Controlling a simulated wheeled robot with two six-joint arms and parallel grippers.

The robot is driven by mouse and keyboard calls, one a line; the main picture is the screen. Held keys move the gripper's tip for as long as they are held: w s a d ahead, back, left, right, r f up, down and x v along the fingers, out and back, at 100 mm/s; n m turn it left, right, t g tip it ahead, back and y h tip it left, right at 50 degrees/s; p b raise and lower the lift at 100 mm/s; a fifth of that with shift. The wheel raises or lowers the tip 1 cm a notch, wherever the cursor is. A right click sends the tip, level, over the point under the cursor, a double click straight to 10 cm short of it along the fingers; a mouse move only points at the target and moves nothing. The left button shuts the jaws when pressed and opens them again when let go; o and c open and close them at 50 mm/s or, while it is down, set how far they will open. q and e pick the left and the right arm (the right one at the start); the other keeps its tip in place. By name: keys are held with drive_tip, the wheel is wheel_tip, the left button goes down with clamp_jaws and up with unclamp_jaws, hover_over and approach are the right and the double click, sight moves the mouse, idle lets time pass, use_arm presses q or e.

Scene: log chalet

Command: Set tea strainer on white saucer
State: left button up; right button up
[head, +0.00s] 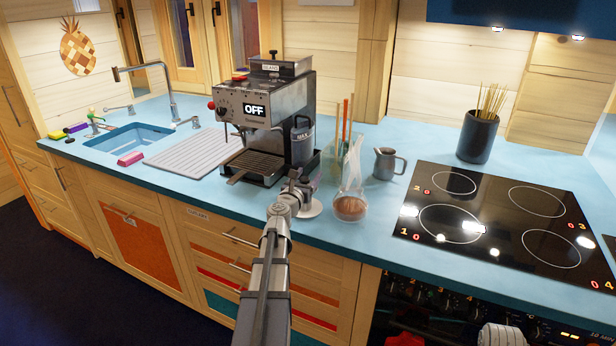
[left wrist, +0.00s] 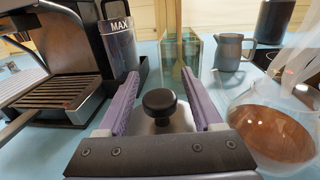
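My left gripper (head: 298,186) is at the counter's front edge, before the coffee machine. In the left wrist view its two purple fingers (left wrist: 160,90) stand apart, either side of a black round knob on a silvery metal body (left wrist: 165,125). I cannot tell for certain whether this is the tea strainer; finger contact is not clear. My right gripper is not in view.
The coffee machine (head: 264,120) stands close behind-left. A glass vessel with brown contents (head: 350,207) is close on the right. A metal pitcher (head: 384,164) and black cooktop (head: 500,220) lie further right. A sink (head: 135,140) is far left.

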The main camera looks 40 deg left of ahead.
use_arm(q)
drive_tip(key=shift+r, duration=0.1)
drive_tip(key=shift+r, duration=0.15)
drive_tip(key=v, duration=1.2)
drive_tip(key=shift+d, duration=0.1)
